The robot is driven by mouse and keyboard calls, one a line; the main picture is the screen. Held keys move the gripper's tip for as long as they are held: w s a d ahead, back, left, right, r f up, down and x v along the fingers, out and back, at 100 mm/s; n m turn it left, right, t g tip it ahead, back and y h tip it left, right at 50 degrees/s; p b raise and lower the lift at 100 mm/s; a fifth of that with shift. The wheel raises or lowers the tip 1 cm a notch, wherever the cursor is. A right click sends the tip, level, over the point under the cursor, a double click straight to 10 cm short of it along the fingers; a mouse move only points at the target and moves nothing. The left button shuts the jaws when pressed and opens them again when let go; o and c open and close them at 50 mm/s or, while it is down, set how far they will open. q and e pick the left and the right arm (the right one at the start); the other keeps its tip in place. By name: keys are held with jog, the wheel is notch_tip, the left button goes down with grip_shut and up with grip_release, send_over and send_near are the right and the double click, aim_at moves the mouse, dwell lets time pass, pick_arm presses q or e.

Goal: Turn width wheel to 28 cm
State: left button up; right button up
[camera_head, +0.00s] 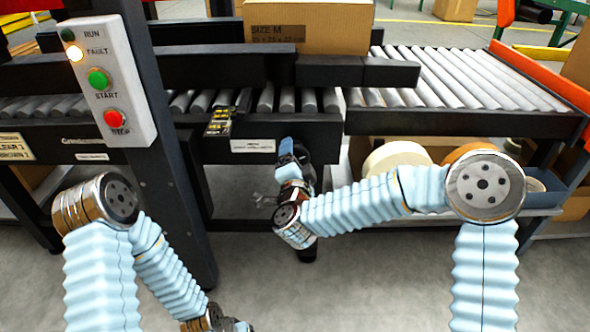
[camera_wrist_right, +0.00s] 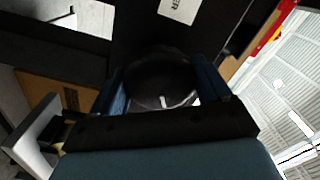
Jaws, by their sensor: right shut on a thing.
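The width wheel is a dark round knob (camera_wrist_right: 160,78) in the right wrist view, under the machine's front beam. My right gripper (camera_wrist_right: 163,92) is shut on it, with one blue finger on each side of its rim. My left gripper (camera_head: 232,325) shows only partly at the bottom edge.
A control panel (camera_head: 108,80) on a dark post (camera_head: 160,150) stands at left, its orange FAULT lamp lit. A cardboard box (camera_head: 310,25) sits above the rollers (camera_head: 450,80). A shelf with tape rolls (camera_head: 397,157) is at right. The floor in front is clear.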

jog(key=m+b, duration=0.2)
jog(key=shift+f+m, duration=0.2)
jog(key=shift+m, duration=0.1)
jog(key=shift+r+m+b, duration=0.15)
jog(key=shift+m+b, duration=0.55)
jog(key=shift+m, duration=0.8)
jog(key=o, duration=1)
jog(key=s, duration=1.3)
jog(key=shift+s, duration=0.4)
